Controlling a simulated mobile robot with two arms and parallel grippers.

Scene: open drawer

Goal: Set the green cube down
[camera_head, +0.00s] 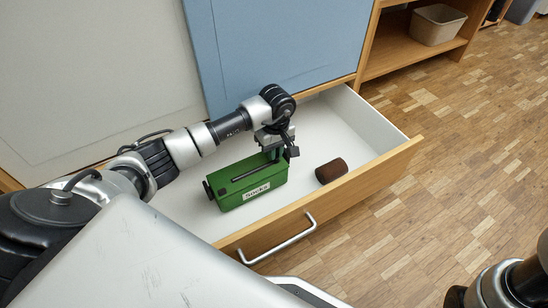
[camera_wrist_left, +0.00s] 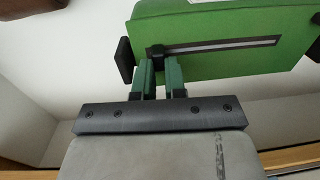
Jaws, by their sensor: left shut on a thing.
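The only green thing I see is a green box (camera_head: 247,183) with a pale label, a long narrow strip on top and black end pieces. It sits in the open drawer (camera_head: 390,162), and I see no separate green cube. My left gripper (camera_head: 276,152) is at the far right end of the box. In the left wrist view its two fingers (camera_wrist_left: 159,80) are close together and meet the green box (camera_wrist_left: 215,35) near the end of the strip. The gripper is shut on it, though the exact contact is partly hidden. My right gripper is not in view.
The drawer's wooden front has a metal handle (camera_head: 278,241). Bare white drawer floor shows around the cylinder. A wooden shelf with a beige bin (camera_head: 437,24) stands at the upper right.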

